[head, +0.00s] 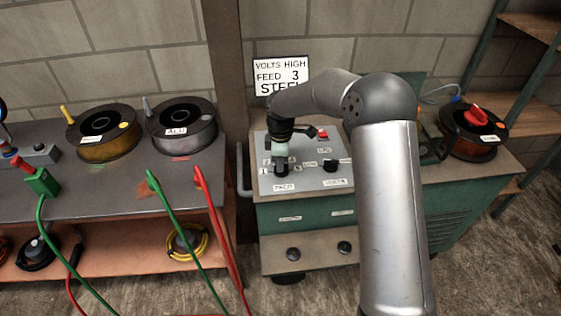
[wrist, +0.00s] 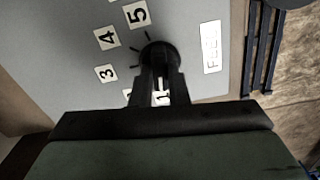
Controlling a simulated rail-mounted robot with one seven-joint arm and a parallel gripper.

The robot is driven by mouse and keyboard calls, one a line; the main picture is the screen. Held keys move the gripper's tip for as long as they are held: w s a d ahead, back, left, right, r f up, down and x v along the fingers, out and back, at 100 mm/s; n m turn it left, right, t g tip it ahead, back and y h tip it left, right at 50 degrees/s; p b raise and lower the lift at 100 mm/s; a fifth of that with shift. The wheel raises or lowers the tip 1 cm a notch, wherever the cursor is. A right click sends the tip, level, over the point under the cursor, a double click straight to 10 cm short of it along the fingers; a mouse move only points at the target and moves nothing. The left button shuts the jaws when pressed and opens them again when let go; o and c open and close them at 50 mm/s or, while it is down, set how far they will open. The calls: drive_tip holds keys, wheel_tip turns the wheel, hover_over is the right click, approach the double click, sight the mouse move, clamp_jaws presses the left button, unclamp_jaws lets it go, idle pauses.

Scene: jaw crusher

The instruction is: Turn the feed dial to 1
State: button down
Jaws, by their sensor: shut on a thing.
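The feed dial (wrist: 159,55) is a round black knob on the light grey panel (head: 264,186). In the wrist view the labels 5, 4 and 3 show around it, with 1 partly hidden behind a finger and another label cut off by my gripper. A FEED label (wrist: 211,47) sits beside it. My gripper (wrist: 158,75) is shut on the dial, with a finger on either side. In the head view my gripper (head: 281,166) is over the left part of the panel and mostly covers the dial. I cannot tell which number the dial points at.
A second black knob (head: 331,165), labelled VOLTS, and a red switch (head: 322,134) are to the right on the panel. A sign (head: 281,76) behind reads VOLTS HIGH, FEED 3, with a partly hidden last line. A handle rail (head: 243,170) stands at the machine's left edge.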

drive_tip(key=shift+r, duration=0.1)
drive_tip(key=c, duration=1.4)
unclamp_jaws()
drive_tip(key=shift+r, duration=0.1)
wheel_tip(320, 180, up, 17)
drive_tip(key=shift+r, duration=0.1)
